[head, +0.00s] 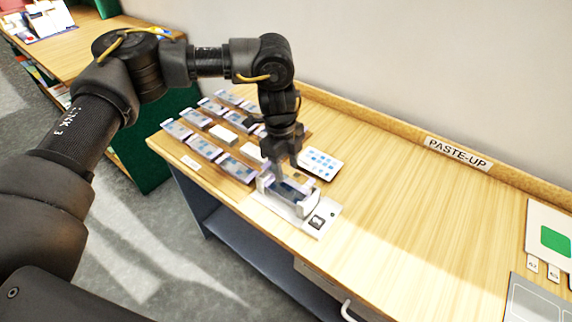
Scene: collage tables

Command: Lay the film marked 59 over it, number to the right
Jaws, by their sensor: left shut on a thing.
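My left gripper (283,166) points down over a pale fixture (304,212) at the table's left part. It is shut on a thin, see-through bluish film (291,187), which is at or just above the fixture; I cannot tell whether they touch. The fingers and wrist hide part of the film, and no number 59 can be read. The fixture has raised pale sides and a plate with a small dark square picture at its near right end. My right gripper is not in view.
Several films in holders (201,147) stand in rows at the table's left end. A white card with blue spots (320,164) lies behind the fixture. The wooden table (420,220) is clear to the right, up to a board with a green patch (554,240). A PASTE-UP sign (458,153) marks the back ledge.

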